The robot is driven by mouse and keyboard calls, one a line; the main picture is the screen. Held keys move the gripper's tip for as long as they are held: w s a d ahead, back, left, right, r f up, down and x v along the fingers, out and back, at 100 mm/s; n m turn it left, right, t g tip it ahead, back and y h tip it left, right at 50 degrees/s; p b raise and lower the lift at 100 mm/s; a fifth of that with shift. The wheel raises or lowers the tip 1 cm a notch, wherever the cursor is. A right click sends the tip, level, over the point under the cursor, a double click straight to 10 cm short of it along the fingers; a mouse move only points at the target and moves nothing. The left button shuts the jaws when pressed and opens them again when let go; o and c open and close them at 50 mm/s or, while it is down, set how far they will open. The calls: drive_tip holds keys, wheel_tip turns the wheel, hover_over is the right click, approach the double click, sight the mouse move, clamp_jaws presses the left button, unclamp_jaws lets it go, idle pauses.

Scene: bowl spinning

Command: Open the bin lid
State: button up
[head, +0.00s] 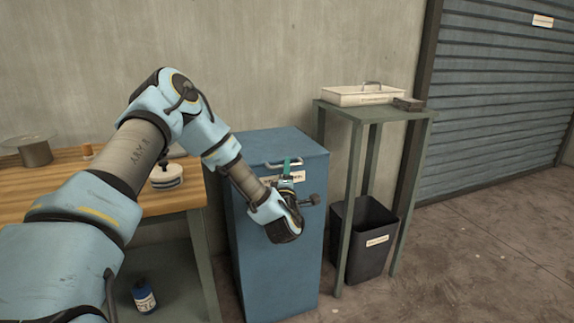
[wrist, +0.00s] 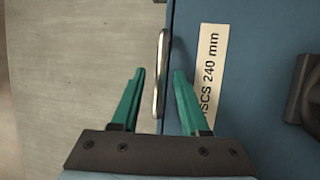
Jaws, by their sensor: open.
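The blue bin (head: 305,245) stands beside the workbench with its flat lid (head: 265,145) down. A metal handle (head: 303,163) is near the lid's front edge; it also shows in the wrist view (wrist: 161,75). A "DISCS 240 mm" label (wrist: 211,75) is beside it on the blue surface. My gripper (wrist: 159,75) is open, with green fingers on either side of the handle in the wrist view. I cannot tell whether they touch it. In the head view my arm hides part of the bin's front and label.
A dark fitting (head: 312,200) shows at the bin's front. To the right, a green stand (head: 360,113) holds a white lidded box (head: 358,96), with a black open bin (head: 365,250) below. The wooden workbench (head: 70,168) is at left. Floor at right is clear.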

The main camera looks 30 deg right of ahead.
drive_tip(key=shift+x, duration=1.05)
clamp_jaws()
idle(0.7)
